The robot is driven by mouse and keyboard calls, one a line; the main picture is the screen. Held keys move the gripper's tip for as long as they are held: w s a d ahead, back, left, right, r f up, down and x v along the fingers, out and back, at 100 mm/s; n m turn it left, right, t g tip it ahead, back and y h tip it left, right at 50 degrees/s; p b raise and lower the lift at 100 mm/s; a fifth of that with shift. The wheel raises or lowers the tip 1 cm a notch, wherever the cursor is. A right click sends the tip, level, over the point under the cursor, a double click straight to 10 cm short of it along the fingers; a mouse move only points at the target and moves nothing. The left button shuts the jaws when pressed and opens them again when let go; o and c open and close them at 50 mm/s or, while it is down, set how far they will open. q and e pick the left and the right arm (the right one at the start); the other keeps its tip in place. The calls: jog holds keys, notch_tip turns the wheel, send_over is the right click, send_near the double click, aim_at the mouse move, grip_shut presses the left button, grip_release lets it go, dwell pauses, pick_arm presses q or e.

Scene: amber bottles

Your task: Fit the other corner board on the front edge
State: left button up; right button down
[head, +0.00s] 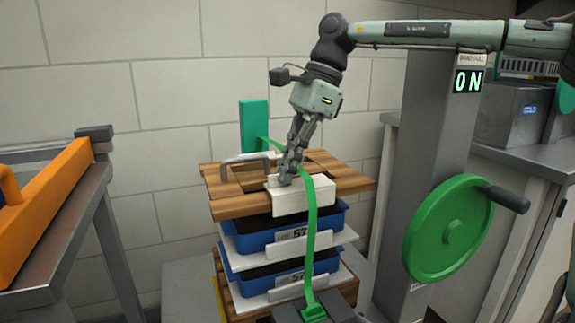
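A white corner board (291,205) lies over the front edge of the wooden top board (235,209) of the stack. A green strap (310,235) runs down in front of it. My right gripper (286,179) reaches down from above, with its fingers close together at the top left part of the white board; they appear shut on it, though the fingertips are partly hidden. A light strip near the back edge may be the other corner board, but it is mostly hidden. My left gripper is not in view.
Blue crates (262,235) with white trays stand stacked under the wooden top. A grey handle (244,158) and a green upright (254,122) stand at the back. A green handwheel (447,229) is on the grey column at right. An orange beam (45,220) lies on a left bench.

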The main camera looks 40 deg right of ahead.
jog(key=shift+f, duration=0.45)
jog(key=c, duration=1.6)
grip_release()
jog(key=shift+c, duration=0.2)
jog(key=shift+r, duration=0.1)
jog(key=shift+r+p, duration=2.55)
jog(key=shift+r, duration=0.85)
